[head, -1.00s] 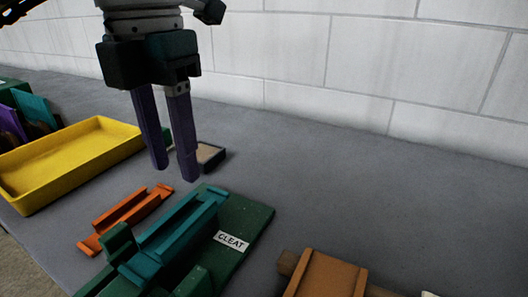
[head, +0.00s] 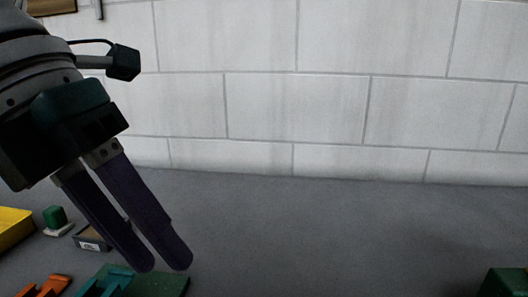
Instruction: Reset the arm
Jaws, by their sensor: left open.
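My left gripper (head: 166,262) hangs at the left of the head view with two purple fingers pointing down and to the right. Its fingers are a little apart with nothing between them. It is in front of the green board (head: 165,284), whose near part is cut off by the bottom edge. A teal channel piece (head: 108,281) lies on that board. An orange channel piece (head: 46,287) shows at the bottom left. My right gripper is out of view.
A yellow tray (head: 12,229) is cut off at the left edge. A green block on a pale base (head: 56,219) and a small labelled dark box (head: 90,238) stand near it. A green object (head: 503,283) is at the bottom right. The middle of the grey table is clear before the white block wall.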

